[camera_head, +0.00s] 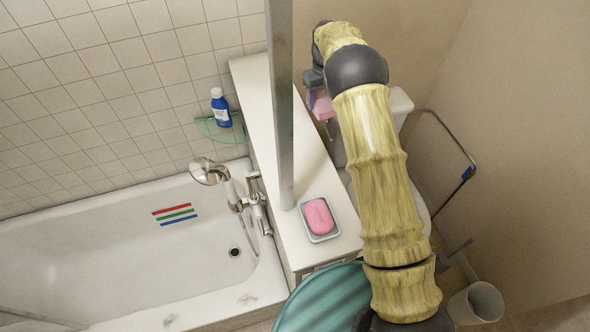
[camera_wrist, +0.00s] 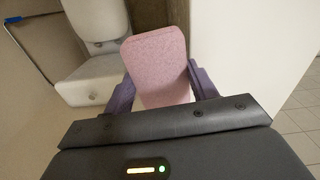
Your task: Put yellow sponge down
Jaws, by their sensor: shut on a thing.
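My gripper (camera_wrist: 162,92) has its two purple fingers shut on a pink, speckled, sponge-like block (camera_wrist: 156,58), one finger at each side. The block looks pink, not yellow. In the head view my gripper (camera_head: 317,88) is far back, to the right of the metal post, and part of the pink block (camera_head: 323,106) shows below it. The block appears held in the air, beside the white ledge. No yellow sponge shows in either view.
A pink soap bar (camera_head: 318,215) lies in a dish on the white ledge (camera_head: 262,130). A grey post (camera_head: 281,110) rises from the ledge. The bathtub (camera_head: 110,245) is left. A blue bottle (camera_head: 220,108) stands on a glass corner shelf. A white toilet (camera_wrist: 92,78) is behind the block.

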